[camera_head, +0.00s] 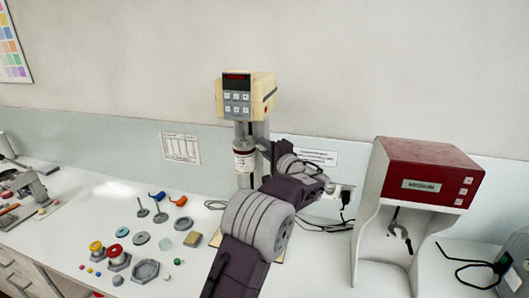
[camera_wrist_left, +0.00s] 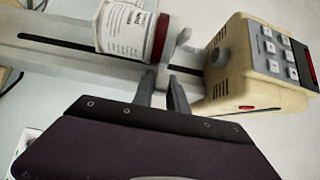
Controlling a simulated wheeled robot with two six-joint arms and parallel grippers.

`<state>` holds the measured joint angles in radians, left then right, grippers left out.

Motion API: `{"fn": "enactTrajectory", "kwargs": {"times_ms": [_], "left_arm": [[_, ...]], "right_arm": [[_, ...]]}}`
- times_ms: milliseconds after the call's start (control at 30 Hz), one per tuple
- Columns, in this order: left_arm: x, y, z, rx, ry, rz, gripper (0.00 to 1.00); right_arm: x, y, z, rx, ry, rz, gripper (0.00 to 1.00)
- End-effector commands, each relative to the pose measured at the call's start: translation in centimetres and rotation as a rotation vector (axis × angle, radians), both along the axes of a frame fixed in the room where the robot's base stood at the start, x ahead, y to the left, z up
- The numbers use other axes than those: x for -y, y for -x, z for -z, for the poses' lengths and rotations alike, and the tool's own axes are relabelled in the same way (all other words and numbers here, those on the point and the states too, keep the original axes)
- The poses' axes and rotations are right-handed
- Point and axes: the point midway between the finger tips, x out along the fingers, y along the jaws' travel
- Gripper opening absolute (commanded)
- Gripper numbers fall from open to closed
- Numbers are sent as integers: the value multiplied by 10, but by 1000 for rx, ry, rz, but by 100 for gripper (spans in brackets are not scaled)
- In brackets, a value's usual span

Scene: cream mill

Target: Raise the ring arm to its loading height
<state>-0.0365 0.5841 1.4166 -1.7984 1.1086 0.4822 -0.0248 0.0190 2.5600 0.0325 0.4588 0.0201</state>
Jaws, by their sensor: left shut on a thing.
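The cream mill has a cream-coloured head (camera_head: 247,97) with a red display and keys, on a grey column (camera_head: 243,181). A white labelled jar (camera_head: 244,161) with a red band sits in front of the column, below the head; in the wrist view the jar (camera_wrist_left: 125,28) also shows. A pale grey piece, seemingly part of the ring arm (camera_wrist_left: 181,48), sits between the jar's red rim and the head. My left gripper (camera_wrist_left: 163,84) is shut on this grey piece, beside the column. The left gripper (camera_head: 266,150) also shows in the head view, reaching the mill from the right; my arm hides the mill's base.
A red-topped machine (camera_head: 426,172) stands to the right, with a black-corded device (camera_head: 515,268) beyond it. Several small tools, discs and pots, including a grey hexagonal tray (camera_head: 145,271), lie to the left. Cables (camera_head: 325,224) lie behind my arm.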

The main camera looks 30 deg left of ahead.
Motion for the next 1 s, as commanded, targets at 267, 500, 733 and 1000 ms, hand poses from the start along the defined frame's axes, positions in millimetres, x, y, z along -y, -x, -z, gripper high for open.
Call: {"fn": "enactTrajectory", "kwargs": {"times_ms": [267, 500, 733, 1000], "left_arm": [[-1, 1, -22, 5, -5, -1, 0], [-1, 1, -21, 5, -4, 0, 40], [0, 0, -20, 3, -3, 0, 40], [2, 1, -18, 3, -2, 2, 40]], "right_arm": [[0, 0, -2, 0, 0, 0, 0], [0, 0, -2, 0, 0, 0, 0], [0, 0, -2, 0, 0, 0, 0], [0, 0, 0, 0, 0, 0, 0]]}}
